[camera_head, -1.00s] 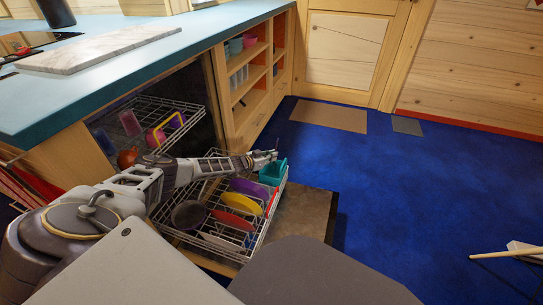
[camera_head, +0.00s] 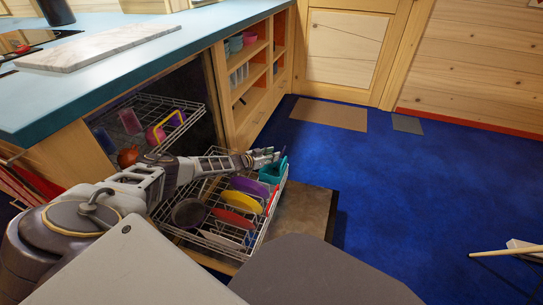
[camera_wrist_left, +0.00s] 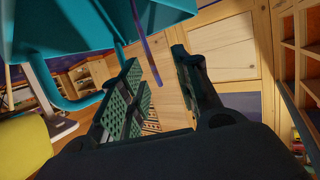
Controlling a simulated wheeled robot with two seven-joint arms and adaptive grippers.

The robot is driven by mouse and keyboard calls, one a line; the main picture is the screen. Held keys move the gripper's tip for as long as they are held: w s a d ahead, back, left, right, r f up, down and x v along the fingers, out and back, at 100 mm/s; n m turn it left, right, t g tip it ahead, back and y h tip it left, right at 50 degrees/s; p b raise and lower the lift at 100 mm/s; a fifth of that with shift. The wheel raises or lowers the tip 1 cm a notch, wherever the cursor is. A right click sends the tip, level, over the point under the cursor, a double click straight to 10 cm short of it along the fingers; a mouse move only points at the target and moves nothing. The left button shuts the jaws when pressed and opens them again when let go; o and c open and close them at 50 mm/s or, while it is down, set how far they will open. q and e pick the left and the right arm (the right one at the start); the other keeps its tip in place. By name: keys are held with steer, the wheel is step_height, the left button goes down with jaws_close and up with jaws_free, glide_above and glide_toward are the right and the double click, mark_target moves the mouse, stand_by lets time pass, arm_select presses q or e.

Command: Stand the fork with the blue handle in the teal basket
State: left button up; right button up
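The teal basket (camera_head: 273,174) sits at the far right corner of the pulled-out lower dishwasher rack. It also fills the upper left of the left wrist view (camera_wrist_left: 75,30). My left gripper (camera_head: 271,156) is right at the basket's top. In the wrist view its two green-padded fingers (camera_wrist_left: 160,90) stand apart, open. A slim blue-violet strip (camera_wrist_left: 152,60), probably the fork's handle, shows between the fingers beside the basket, seemingly touching neither. The fork's tines are not visible. My right gripper is not in view.
The lower rack (camera_head: 225,245) holds a purple plate (camera_head: 249,187), a yellow plate (camera_head: 240,201), a red plate (camera_head: 233,219) and a dark bowl (camera_head: 188,213). The upper rack (camera_head: 150,125) is above. Open blue floor (camera_head: 420,190) lies to the right.

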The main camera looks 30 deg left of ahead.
arm_select(q)
steer(key=shift+s, duration=0.15)
steer(key=shift+v, duration=3.65)
